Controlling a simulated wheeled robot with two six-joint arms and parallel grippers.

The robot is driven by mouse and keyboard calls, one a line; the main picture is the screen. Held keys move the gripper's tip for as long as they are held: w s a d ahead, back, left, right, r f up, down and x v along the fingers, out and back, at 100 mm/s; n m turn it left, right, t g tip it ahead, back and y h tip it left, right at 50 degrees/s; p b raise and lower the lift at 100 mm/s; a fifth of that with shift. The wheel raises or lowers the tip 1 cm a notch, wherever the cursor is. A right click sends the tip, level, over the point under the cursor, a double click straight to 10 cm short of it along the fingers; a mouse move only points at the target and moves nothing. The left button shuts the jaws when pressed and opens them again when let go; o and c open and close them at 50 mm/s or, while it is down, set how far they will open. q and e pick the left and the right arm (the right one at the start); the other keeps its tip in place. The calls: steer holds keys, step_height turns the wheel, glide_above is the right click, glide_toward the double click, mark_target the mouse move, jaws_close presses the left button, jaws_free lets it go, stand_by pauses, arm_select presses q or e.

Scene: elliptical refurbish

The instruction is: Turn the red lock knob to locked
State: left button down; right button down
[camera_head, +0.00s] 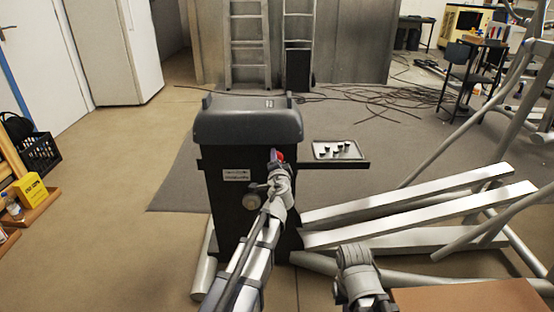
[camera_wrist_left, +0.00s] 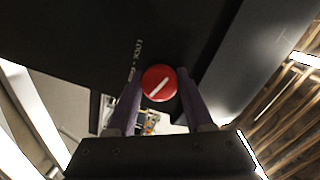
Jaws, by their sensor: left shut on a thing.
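The red lock knob (camera_wrist_left: 159,83) is round with a pale line across its face, running diagonally from lower left to upper right. It sits on a dark panel with a small white label beside it. My left gripper (camera_wrist_left: 160,92) is shut on the knob, with one purple finger on each side. In the head view the knob (camera_head: 281,155) is a small red patch on the right of the dark machine housing (camera_head: 232,205), mostly hidden by my left gripper (camera_head: 276,157). My right arm is low at the centre right, and its gripper does not show.
Long pale machine rails (camera_head: 400,205) extend right. Cables (camera_head: 385,100) lie on the floor behind. A yellow box (camera_head: 32,197) stands far left. Floor left of the housing is clear.

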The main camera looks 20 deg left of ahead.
arm_select(q)
steer(key=shift+s+f+n+h, duration=0.1)
steer(key=shift+n+h, duration=0.2)
steer(key=shift+n, duration=1.6)
steer(key=shift+c, duration=1.7)
jaws_free()
steer(key=f+v, duration=0.1)
steer(key=v, duration=0.6)
steer(key=shift+s+r+p, duration=0.3)
steer(key=shift+r+p, duration=0.15)
steer(key=shift+r, duration=0.05)
steer(key=shift+d, duration=0.15)
